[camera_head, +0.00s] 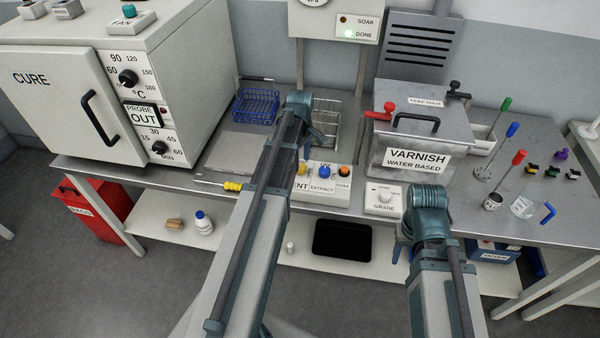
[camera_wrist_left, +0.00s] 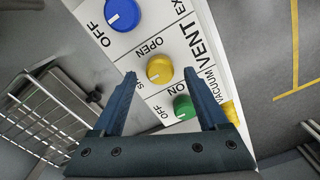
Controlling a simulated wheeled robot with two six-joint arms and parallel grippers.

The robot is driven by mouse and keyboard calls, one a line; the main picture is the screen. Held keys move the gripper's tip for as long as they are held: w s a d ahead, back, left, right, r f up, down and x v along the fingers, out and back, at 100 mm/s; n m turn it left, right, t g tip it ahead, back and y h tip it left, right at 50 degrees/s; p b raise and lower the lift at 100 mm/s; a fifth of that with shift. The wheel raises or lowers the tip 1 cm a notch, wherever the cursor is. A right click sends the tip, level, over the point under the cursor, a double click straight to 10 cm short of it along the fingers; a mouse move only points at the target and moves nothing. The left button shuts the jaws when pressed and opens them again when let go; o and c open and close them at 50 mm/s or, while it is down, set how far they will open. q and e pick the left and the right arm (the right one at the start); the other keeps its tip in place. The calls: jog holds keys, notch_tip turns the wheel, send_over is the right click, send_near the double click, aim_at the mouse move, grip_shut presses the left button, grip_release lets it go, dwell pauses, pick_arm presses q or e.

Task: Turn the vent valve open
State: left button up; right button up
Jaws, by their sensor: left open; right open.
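The vent valve knob is yellow (camera_wrist_left: 160,68) and sits on a white panel lettered VENT in the left wrist view. OPEN is printed above it, and a label starting with S is partly hidden below left. Its pale pointer mark faces lower left, toward the S label. My left gripper (camera_wrist_left: 160,80) is open, its fingertips on either side of the knob in the picture; I cannot tell whether they touch it. In the head view the yellow knob (camera_head: 302,168) shows beside my left arm. My right gripper (camera_head: 399,249) is mostly hidden behind its wrist, low in front of the bench.
A green vacuum knob (camera_wrist_left: 184,106) and a blue knob (camera_wrist_left: 122,14) flank the yellow one. A wire rack (camera_wrist_left: 45,115) lies at left. The varnish tank (camera_head: 420,170) stands right of the panel, the cure oven (camera_head: 60,110) at left.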

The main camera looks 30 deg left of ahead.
pick_arm(q)
notch_tip(320, 180, down, 2)
jog(key=shift+f+b, duration=0.1)
jog(key=shift+b, duration=0.5)
pick_arm(e)
notch_tip(320, 180, down, 2)
jog(key=shift+f, duration=0.1)
pick_arm(q)
grip_shut()
